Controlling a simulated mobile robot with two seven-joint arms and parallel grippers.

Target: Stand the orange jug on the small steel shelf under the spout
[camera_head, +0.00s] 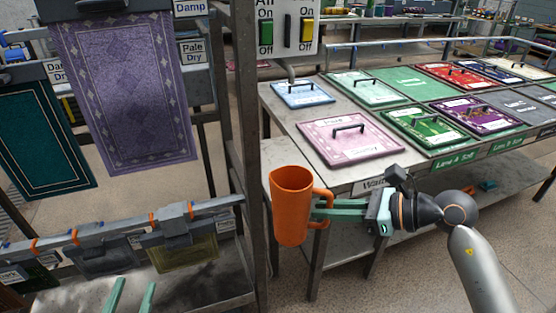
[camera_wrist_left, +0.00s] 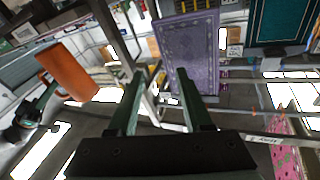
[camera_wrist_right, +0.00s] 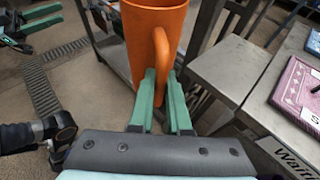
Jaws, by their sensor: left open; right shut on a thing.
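The orange jug (camera_head: 290,207) hangs in the air, roughly upright, left of the lane table; it also shows in the left wrist view (camera_wrist_left: 68,72) and right wrist view (camera_wrist_right: 143,45). My right gripper (camera_head: 322,209) is shut on its handle from the right. A small grey steel shelf (camera_head: 283,155) is behind the jug, partly hidden by it; in the right wrist view a steel surface (camera_wrist_right: 228,68) lies right of the jug, apart from it. I cannot clearly make out the spout. My left gripper (camera_head: 132,284) is open and empty at the lower left.
A steel post (camera_head: 244,120) stands close left of the jug. A purple rug (camera_head: 125,90) and a teal rug (camera_head: 45,140) hang at the left. The lane table (camera_head: 310,120) carries several coloured handled plates. A switch box (camera_head: 285,30) is above. A rail with clips (camera_head: 120,228) crosses the lower left.

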